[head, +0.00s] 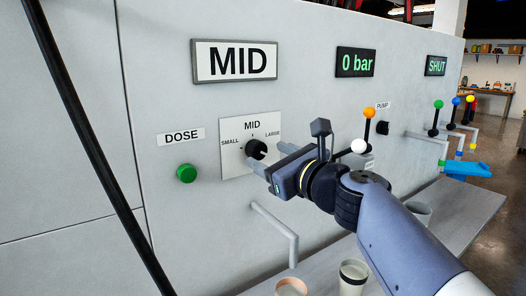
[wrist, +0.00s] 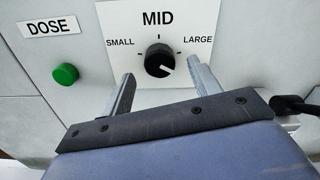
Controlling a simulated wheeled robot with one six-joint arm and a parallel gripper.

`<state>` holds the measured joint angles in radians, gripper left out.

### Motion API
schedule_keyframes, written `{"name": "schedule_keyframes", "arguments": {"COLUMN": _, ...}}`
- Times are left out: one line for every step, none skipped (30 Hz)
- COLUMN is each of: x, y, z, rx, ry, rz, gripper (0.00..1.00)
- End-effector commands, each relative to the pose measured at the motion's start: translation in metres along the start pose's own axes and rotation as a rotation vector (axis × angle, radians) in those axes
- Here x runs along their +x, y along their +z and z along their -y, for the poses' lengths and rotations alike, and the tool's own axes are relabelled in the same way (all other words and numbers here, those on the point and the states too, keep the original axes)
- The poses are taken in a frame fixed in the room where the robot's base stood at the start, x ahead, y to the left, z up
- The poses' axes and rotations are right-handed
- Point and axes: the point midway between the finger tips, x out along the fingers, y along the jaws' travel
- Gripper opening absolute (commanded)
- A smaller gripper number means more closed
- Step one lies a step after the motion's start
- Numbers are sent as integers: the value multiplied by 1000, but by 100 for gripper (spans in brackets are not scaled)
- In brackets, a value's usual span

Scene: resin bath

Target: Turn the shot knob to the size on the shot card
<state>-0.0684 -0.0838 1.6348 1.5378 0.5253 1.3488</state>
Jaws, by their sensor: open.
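The shot knob (wrist: 159,58) is black and round, on a white plate (wrist: 190,20) marked SMALL, MID and LARGE. In the wrist view its white mark points to the lower right, below the LARGE tick. In the head view the knob (head: 256,149) is partly behind the fingers, and its mark is unclear. A framed card (head: 236,61) above reads MID. My gripper (wrist: 161,72) is open, with one finger to the lower left of the knob and one to its right. No contact shows. It also shows in the head view (head: 270,158), facing the panel.
A green DOSE button (head: 187,173) is left of the plate. A bent pipe (head: 280,228) lies below, over a shelf with cups (head: 352,278). A 0 bar display (head: 355,62), PUMP switch (head: 382,128) and coloured-ball levers (head: 437,118) are to the right.

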Motion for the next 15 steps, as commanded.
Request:
{"name": "schedule_keyframes", "arguments": {"x": 9, "y": 0, "z": -1, "rx": 0, "ry": 5, "rz": -1, "gripper": 59}}
{"name": "schedule_keyframes", "arguments": {"x": 13, "y": -1, "z": -1, "rx": 1, "ry": 4, "rz": -2, "gripper": 59}}
{"name": "schedule_keyframes", "arguments": {"x": 18, "y": 0, "z": -1, "rx": 1, "ry": 2, "rz": 0, "gripper": 59}}
{"name": "schedule_keyframes", "arguments": {"x": 22, "y": 0, "z": -1, "rx": 1, "ry": 3, "rz": 0, "gripper": 59}}
{"name": "schedule_keyframes", "arguments": {"x": 25, "y": 0, "z": -1, "rx": 1, "ry": 3, "rz": -1, "gripper": 59}}
{"name": "schedule_keyframes", "arguments": {"x": 28, "y": 0, "z": -1, "rx": 0, "ry": 3, "rz": 0, "gripper": 59}}
{"name": "schedule_keyframes", "arguments": {"x": 30, "y": 0, "z": -1, "rx": -1, "ry": 2, "rz": 0, "gripper": 59}}
{"name": "schedule_keyframes", "arguments": {"x": 32, "y": 0, "z": 0, "rx": -1, "ry": 1, "rz": 0, "gripper": 59}}
{"name": "schedule_keyframes", "arguments": {"x": 34, "y": 0, "z": 0, "rx": -2, "ry": 1, "rz": -1, "gripper": 59}}
{"name": "schedule_keyframes", "arguments": {"x": 36, "y": 0, "z": 0, "rx": -2, "ry": 1, "rz": -1, "gripper": 59}}
{"name": "schedule_keyframes", "arguments": {"x": 36, "y": 0, "z": 0, "rx": -2, "ry": 1, "rz": -1, "gripper": 59}}
{"name": "schedule_keyframes", "arguments": {"x": 37, "y": 0, "z": -1, "rx": -2, "ry": 1, "rz": -1, "gripper": 59}}
{"name": "schedule_keyframes", "arguments": {"x": 38, "y": 0, "z": -1, "rx": -2, "ry": 1, "rz": -1, "gripper": 59}}
{"name": "schedule_keyframes", "arguments": {"x": 38, "y": 0, "z": -1, "rx": -2, "ry": 1, "rz": 0, "gripper": 59}}
{"name": "schedule_keyframes", "arguments": {"x": 38, "y": 0, "z": -1, "rx": -2, "ry": 0, "rz": 0, "gripper": 59}}
